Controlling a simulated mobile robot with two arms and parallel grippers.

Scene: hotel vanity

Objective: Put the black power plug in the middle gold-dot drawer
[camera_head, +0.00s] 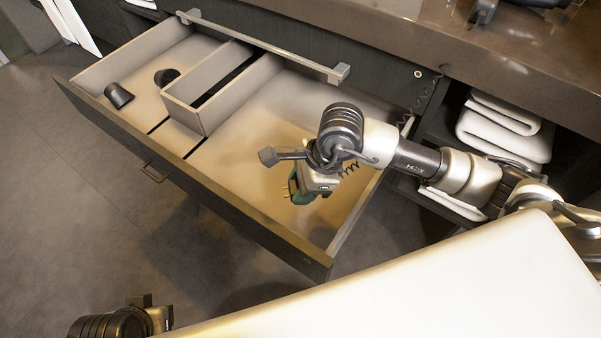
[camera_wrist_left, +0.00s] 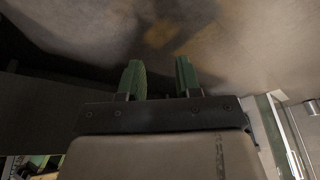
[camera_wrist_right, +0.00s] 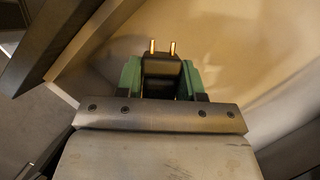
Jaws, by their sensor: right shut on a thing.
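The black power plug (camera_wrist_right: 161,72) is held between the green fingers of my right gripper (camera_wrist_right: 162,82), with its two gold prongs pointing away from the gripper. In the head view my right gripper (camera_head: 297,190) is inside the outline of the pulled-out drawer (camera_head: 240,145), over its right section; the plug is mostly hidden there behind the gripper. I cannot tell whether the plug touches the drawer floor. My left gripper (camera_wrist_left: 160,78) is open and empty in the left wrist view; only part of its arm shows at the bottom left of the head view.
Two small black items (camera_head: 118,95) (camera_head: 166,77) lie in the drawer's left section. A beige divider box (camera_head: 190,117) separates it from the bare right section. Folded white towels (camera_head: 500,135) sit on a shelf at right. A brown counter (camera_head: 450,45) overhangs the back.

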